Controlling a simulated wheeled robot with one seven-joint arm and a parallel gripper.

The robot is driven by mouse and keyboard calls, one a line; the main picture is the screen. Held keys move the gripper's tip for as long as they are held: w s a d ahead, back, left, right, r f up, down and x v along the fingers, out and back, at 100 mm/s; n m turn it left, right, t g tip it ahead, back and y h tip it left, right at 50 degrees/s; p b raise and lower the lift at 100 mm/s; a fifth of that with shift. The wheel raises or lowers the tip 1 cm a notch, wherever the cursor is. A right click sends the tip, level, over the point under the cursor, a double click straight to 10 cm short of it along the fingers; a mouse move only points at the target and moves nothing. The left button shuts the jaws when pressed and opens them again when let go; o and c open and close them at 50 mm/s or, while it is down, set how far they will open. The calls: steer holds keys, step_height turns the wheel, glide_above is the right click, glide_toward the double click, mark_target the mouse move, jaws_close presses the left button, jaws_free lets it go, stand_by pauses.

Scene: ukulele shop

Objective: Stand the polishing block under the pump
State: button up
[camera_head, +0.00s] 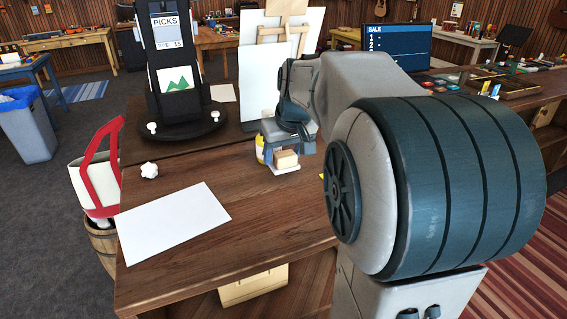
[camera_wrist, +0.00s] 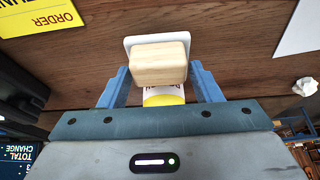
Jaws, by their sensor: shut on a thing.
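The polishing block (camera_head: 286,157) is a small pale wooden block with a white piece beneath it. It shows at the centre of the head view and also between my fingertips in the wrist view (camera_wrist: 160,65). My gripper (camera_head: 288,148) is shut on it; the fingers also show in the wrist view (camera_wrist: 160,78). I cannot tell whether the white piece touches the table. A yellow and white item (camera_head: 260,150), seemingly the pump bottle, stands just behind the block. Part of it shows in the wrist view (camera_wrist: 163,99). Its top and spout are hidden by my gripper.
A white sheet (camera_head: 173,221) lies on the wooden table (camera_head: 262,215), with a crumpled paper ball (camera_head: 149,170) behind it. The black picks stand (camera_head: 175,75) is at back left. A white board (camera_head: 260,85) stands behind my gripper.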

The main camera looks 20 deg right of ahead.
mark_target(283, 164)
steer(key=shift+f, duration=1.75)
steer(key=shift+f, duration=0.15)
steer(key=o, duration=1.1)
steer(key=shift+c, duration=0.2)
steer(key=shift+r, duration=0.3)
steer(key=v, duration=1.1)
steer(key=shift+s+r, duration=0.15)
steer(key=shift+r, duration=0.25)
